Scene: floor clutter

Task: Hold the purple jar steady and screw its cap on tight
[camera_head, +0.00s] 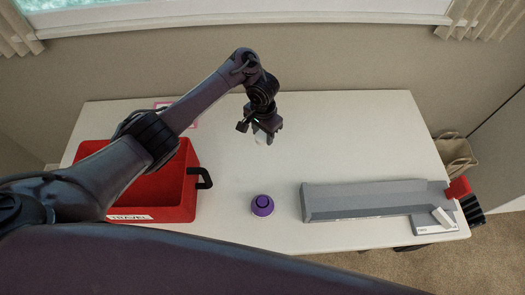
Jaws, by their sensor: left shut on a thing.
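The purple jar (262,204) stands near the front middle of the white table, with a pale rim around its base and a dark round spot on top. My left gripper (259,133) is above the table behind the jar, apart from it. It is shut on a small whitish thing (259,141), mostly hidden by the fingers; I cannot tell whether this is the cap. My right gripper is not in view.
A red bin (180,212) marked TRAVEL, with a black handle (205,178), stands at left, partly behind my arm. A long grey tray (365,213) lies at right, with a small white item (441,217) at its end.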

